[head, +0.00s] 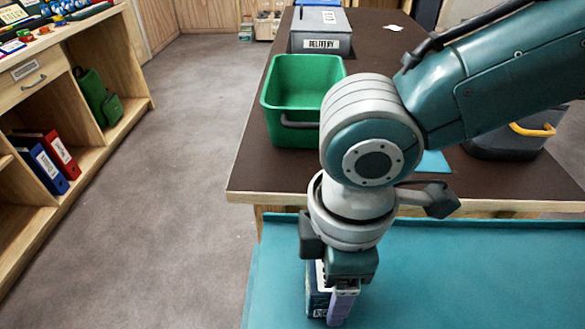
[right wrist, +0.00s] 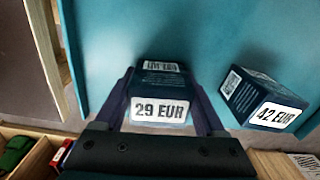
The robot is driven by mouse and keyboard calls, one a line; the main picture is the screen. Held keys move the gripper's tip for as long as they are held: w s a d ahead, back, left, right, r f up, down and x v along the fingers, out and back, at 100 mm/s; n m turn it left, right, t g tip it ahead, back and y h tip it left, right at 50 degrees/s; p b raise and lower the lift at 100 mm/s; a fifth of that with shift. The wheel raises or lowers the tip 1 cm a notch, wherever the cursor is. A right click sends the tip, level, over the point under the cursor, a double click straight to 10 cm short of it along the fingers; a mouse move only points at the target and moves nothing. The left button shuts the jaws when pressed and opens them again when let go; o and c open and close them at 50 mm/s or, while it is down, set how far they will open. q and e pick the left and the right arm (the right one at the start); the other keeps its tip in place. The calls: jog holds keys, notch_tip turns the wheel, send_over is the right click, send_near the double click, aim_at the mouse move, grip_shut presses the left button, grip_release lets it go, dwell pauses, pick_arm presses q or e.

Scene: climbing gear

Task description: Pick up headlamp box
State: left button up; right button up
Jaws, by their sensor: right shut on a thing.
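My right gripper (head: 338,292) reaches down over the teal surface (head: 460,270) in front of the brown table. It is shut on a dark blue box (head: 316,296). In the right wrist view this box (right wrist: 158,82) sits between the two fingers, with a white label reading 29 EUR facing the camera. A second dark blue box (right wrist: 250,92), labelled 42 EUR, stands apart to its right. I cannot read a product name on either box. I cannot tell whether the held box still touches the surface. My left gripper is out of view.
A green bin (head: 290,85) and a grey DELIVERY box (head: 322,28) stand on the brown table (head: 250,165). A dark container with a yellow handle (head: 530,130) is at the right. A wooden shelf (head: 125,60) stands at the left, with open floor between.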

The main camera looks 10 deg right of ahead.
jog(key=shift+r, duration=0.1)
jog(key=w+d+r+m+p, duration=0.1)
jog(key=d+r+m+p, duration=0.3)
jog(key=r, duration=0.8)
jog(key=d+r+m+p, duration=0.1)
jog(key=r+m+p, duration=0.35)
jog(key=r, duration=0.85)
jog(key=w+d+r+m+p, duration=0.1)
jog(key=d+r+m, duration=0.1)
jog(key=r+m, duration=0.75)
jog(key=s+r+n+p, duration=0.1)
jog(key=s+r+p, duration=0.2)
jog(key=r+p, duration=1.6)
jog(key=s+r+n+p, duration=0.1)
jog(key=s+r+p, duration=0.1)
jog(key=r+p, duration=1.7)
jog(key=shift+s+r, duration=0.25)
jog(key=shift+s, duration=0.15)
jog(key=shift+d, duration=0.1)
